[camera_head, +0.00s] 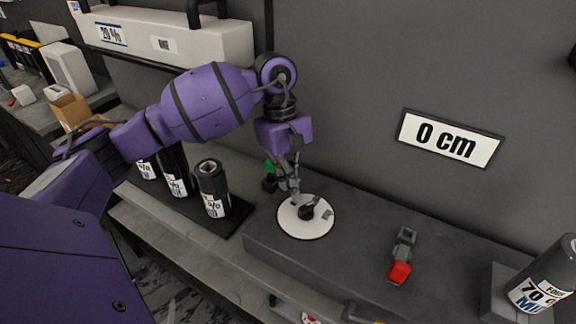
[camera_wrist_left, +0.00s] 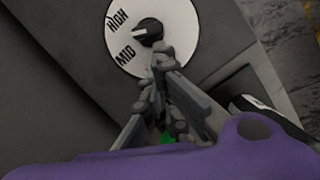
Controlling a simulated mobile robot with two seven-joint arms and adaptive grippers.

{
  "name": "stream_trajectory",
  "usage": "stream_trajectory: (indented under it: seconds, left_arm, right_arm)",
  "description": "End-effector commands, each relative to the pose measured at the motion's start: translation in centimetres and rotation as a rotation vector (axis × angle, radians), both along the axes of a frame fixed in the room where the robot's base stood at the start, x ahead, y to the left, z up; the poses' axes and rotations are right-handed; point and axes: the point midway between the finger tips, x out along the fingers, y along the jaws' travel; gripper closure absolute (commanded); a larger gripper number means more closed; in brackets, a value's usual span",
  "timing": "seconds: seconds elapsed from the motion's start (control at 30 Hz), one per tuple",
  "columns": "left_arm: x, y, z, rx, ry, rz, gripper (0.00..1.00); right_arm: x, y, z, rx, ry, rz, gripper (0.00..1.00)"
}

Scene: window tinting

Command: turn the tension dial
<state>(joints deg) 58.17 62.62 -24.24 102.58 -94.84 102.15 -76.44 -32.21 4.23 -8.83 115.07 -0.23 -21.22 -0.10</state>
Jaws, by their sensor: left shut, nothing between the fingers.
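The tension dial is a black knob (camera_head: 307,212) on a round white plate (camera_head: 292,229), set on the dark grey bench top. In the left wrist view the knob (camera_wrist_left: 148,32) has a white pointer mark, and the plate (camera_wrist_left: 186,22) carries the words HIGH and MID; the pointer lies near HIGH. My left gripper (camera_head: 294,199) points down over the plate, its fingers shut and empty. The fingertips (camera_wrist_left: 163,56) are right beside the knob; I cannot tell whether they touch it. My right gripper is not in view.
A lever with a red handle (camera_head: 399,272) lies to the right on the bench. A 0 cm sign (camera_head: 450,138) hangs on the wall. Several black film rolls (camera_head: 212,188) stand at left, and another roll (camera_head: 545,277) is at far right. A green part (camera_head: 269,167) sits behind my gripper.

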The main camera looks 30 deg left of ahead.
Motion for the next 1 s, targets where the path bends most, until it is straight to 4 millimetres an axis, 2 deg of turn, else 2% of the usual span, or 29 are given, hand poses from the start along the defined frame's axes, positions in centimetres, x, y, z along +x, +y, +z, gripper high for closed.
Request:
stream_trajectory:
  seconds: [0.13, 0.5, 0.9, 1.0]
  left_arm:
    - [-0.1, -0.2, -0.7, 0.000, 0.000, 0.000, 1.00]
    - [-0.2, -0.2, -0.7, 0.001, 0.000, 0.013, 1.00]
    - [-2.3, -0.4, -0.8, 0.001, 0.001, 0.356, 1.00]
    - [-2.7, -0.5, -0.9, -0.001, 0.002, 0.365, 1.00]
  right_arm:
    - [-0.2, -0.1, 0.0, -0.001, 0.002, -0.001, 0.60]
    - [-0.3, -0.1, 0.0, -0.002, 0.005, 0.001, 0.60]
    - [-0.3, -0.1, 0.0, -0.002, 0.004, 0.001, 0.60]
    - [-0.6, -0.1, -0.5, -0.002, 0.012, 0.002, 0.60]
